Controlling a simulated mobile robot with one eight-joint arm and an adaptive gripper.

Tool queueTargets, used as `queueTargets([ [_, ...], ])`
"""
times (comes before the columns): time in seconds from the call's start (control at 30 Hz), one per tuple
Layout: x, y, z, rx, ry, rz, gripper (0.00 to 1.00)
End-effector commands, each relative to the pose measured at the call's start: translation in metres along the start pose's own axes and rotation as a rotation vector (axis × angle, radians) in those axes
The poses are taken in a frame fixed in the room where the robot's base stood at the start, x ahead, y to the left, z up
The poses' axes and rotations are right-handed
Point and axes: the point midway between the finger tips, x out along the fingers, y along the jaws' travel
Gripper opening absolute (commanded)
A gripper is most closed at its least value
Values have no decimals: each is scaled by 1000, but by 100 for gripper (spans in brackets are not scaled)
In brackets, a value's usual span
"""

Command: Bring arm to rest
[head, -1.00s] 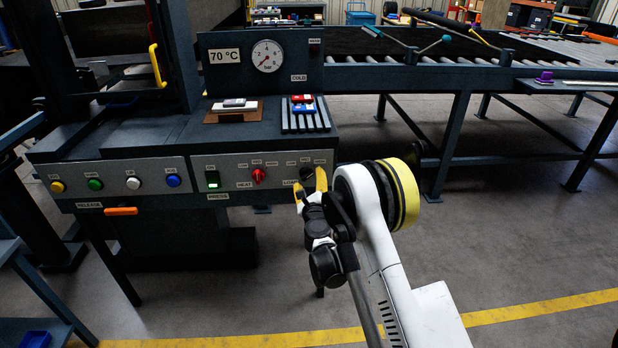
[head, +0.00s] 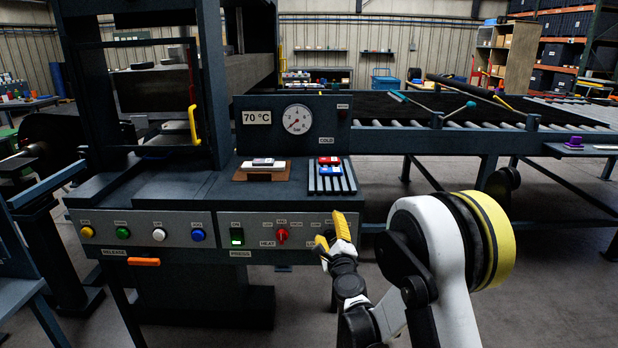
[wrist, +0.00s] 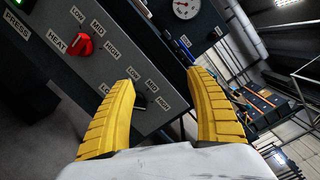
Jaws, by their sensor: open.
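My gripper (head: 331,232) is in front of the right end of the press's control panel (head: 257,231). My arm reaches up from the lower right in the head view.
A gauge (head: 297,119) and a 70 °C sign stand above the press table. A ribbed rack (head: 332,178) and a brown block (head: 262,172) lie on the table. An orange release handle (head: 144,262) is at left. A roller conveyor (head: 470,127) runs right. The floor below it has free room.

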Motion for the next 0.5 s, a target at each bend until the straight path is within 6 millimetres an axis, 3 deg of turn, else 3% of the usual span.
queueTargets([
  [0.03,-8,-21,17,-93,-26,25,65],
  [0.2,-45,-66,62,-447,-122,136,65],
  [0.37,-101,-88,84,-773,-201,261,65],
  [0.5,-162,-96,84,-1046,-263,391,65],
])
